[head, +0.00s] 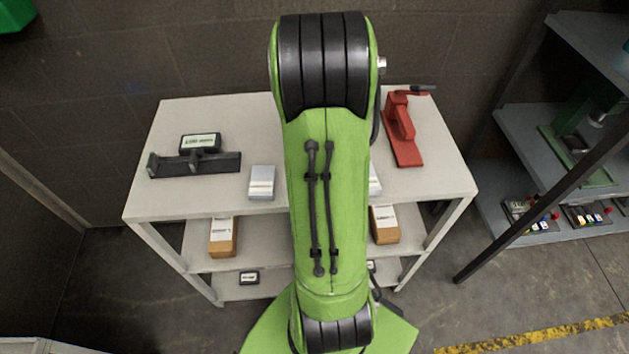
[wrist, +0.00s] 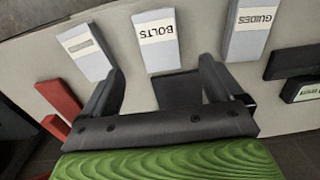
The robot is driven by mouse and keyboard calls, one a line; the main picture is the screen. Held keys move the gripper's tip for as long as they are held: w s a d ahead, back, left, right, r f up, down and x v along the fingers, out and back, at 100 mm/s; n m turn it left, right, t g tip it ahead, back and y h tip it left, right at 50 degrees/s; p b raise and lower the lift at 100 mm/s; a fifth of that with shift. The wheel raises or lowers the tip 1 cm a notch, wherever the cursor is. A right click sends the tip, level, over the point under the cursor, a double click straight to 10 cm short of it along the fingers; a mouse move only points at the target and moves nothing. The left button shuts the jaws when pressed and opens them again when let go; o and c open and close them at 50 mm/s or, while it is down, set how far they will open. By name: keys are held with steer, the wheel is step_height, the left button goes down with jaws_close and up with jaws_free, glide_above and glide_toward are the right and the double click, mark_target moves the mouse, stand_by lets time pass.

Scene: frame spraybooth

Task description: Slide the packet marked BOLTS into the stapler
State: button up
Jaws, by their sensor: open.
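The packet marked BOLTS (wrist: 160,55) is a pale flat block with a white label, reading upside down in the wrist view. It lies on the grey table top, ahead of my gripper (wrist: 163,72) and between the lines of its two fingers. My gripper is open with nothing held. In the head view my green arm hides the gripper and the BOLTS packet. The red stapler (head: 402,135) stands at the table's right side. Part of a red body, likely the stapler, shows at the left of the wrist view (wrist: 60,98).
The packet marked GUIDES (wrist: 248,40) lies to one side of BOLTS, another pale packet (wrist: 84,58) to the other. A black holder (head: 205,164) and a labelled black box (head: 200,143) are at the table's left. Brown boxes (head: 222,243) sit on the lower shelf.

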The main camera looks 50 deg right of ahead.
step_height(320, 180, down, 2)
steer(key=shift+f, duration=0.1)
step_height(320, 180, down, 6)
steer(key=shift+r+b, duration=0.1)
steer(key=shift+b, duration=0.65)
steer(key=shift+r, duration=0.1)
steer(key=shift+c, duration=0.6)
steer(key=c, duration=1)
steer(key=shift+r, duration=0.1)
steer(key=shift+c, duration=0.2)
